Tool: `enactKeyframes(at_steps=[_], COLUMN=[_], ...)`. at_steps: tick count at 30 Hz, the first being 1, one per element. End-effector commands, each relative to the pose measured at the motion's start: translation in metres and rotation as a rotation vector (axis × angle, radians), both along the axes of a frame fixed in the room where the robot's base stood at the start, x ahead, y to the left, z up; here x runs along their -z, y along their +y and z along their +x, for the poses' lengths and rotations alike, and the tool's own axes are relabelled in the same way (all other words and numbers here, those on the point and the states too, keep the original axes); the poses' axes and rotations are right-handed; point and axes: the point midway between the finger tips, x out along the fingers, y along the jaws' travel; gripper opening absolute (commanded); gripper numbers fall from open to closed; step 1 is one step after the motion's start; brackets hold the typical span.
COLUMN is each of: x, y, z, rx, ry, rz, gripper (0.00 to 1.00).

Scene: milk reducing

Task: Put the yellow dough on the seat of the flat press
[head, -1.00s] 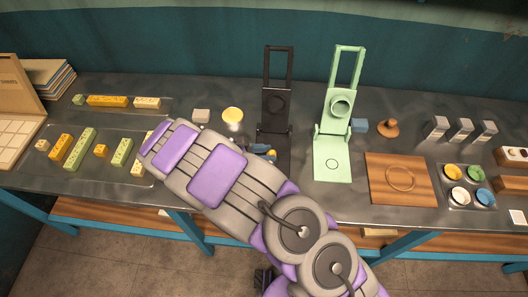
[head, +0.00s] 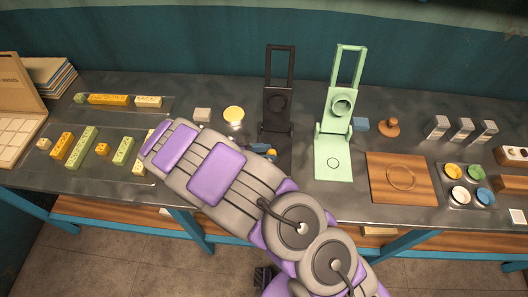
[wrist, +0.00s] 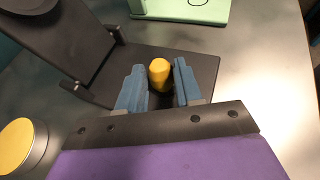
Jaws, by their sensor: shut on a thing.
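My gripper (wrist: 158,88) is shut on the yellow dough (wrist: 159,72), a small rounded yellow piece between its two blue fingers. Both are over the base plate of the black press (wrist: 207,70); I cannot tell whether the dough touches the plate. In the head view the black press (head: 277,102) stands with its hinged upper part raised. My arm hides part of its base there, and only a bit of my gripper (head: 262,150) shows. The green press (head: 333,165) stands open to the right, with a ring mark on its base. Neither press is labelled as the flat one.
A yellow-topped round container (head: 234,114) stands left of the black press and also shows in the wrist view (wrist: 16,143). A wooden board (head: 401,180) lies right of the green press. Trays of coloured blocks (head: 80,150) lie at the left.

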Motion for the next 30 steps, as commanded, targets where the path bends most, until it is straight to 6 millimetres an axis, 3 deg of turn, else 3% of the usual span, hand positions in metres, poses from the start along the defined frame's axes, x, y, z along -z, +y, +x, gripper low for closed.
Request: enactKeyframes(at_steps=[13,30], x=[-0.001,0.0], y=[-0.012,-0.013], z=[0.0,0.0], rx=[0.001,0.0], ry=[-0.001,0.0], rz=[0.003,0.002], gripper=[0.06,0.06])
